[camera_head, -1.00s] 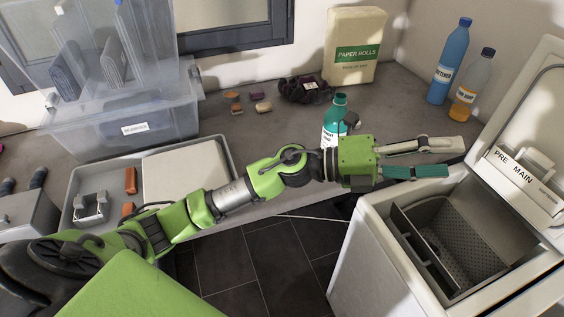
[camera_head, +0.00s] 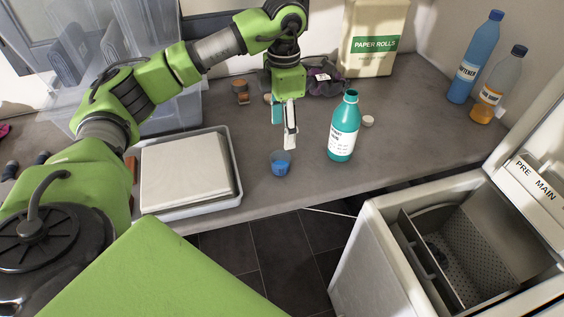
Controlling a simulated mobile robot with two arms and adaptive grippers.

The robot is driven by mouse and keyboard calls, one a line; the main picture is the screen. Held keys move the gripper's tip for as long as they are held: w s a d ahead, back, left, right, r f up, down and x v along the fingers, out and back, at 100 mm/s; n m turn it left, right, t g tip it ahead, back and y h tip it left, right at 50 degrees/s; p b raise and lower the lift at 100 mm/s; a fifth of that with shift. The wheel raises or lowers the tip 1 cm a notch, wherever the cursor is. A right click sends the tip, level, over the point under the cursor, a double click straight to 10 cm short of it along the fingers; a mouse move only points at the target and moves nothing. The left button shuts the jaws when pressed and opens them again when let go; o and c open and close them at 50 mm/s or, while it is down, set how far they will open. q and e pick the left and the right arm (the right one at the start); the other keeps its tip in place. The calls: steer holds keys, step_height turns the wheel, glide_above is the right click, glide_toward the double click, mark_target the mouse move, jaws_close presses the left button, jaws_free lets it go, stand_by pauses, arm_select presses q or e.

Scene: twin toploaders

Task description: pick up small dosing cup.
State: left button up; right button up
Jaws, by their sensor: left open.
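The small dosing cup (camera_head: 281,163) is blue and stands on the grey counter, left of the teal bottle. My left gripper (camera_head: 284,136) points down just above and behind the cup in the picture. Its fingers are open, seen nearly edge-on, one with a teal pad and one pale. It holds nothing that I can see. Whether a fingertip touches the cup's rim cannot be told. My right gripper is not in view.
A grey tray (camera_head: 235,178) with a pale lid lies left. An open toploader (camera_head: 390,262) is at lower right. Paper rolls (camera_head: 374,45) stand behind.

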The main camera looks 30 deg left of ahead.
arm_select(q)
steer(key=p, duration=0.2)
glide_above(281, 161)
steer(key=s+d, duration=0.2)
step_height(281, 161, down, 7)
steer(key=shift+a+f, duration=0.15)
steer(key=shift+f, duration=0.35)
steer(key=f, duration=0.1)
steer(key=f+p, duration=0.2)
steer(key=shift+a+f, duration=0.3)
steer(key=shift+f, duration=0.45)
steer(key=c, duration=1.2)
